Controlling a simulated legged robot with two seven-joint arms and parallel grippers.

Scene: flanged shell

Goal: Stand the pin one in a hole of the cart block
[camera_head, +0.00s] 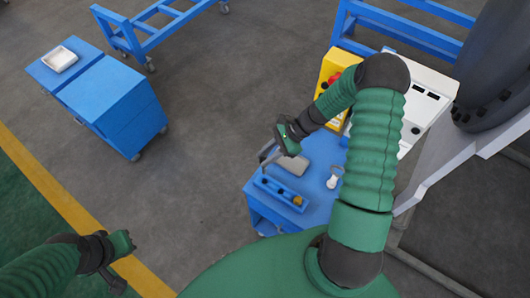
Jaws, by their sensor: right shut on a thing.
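The cart block (272,190) is a long blue block with dark holes, on the blue cart at lower centre. A brass-coloured piece stands at its right end. My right gripper (268,158) reaches down from the right, just above and behind the block's left end. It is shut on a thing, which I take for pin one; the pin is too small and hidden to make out. My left gripper (125,264) is at lower left over the floor, away from the cart; its jaw opening is unclear.
The blue cart top (318,212) also bears a grey flat plate (292,164) and a small white-handled item (332,181). A yellow box with a red button (334,76) stands behind. A blue cabinet with a white tray (59,59) is far left. Open floor lies between.

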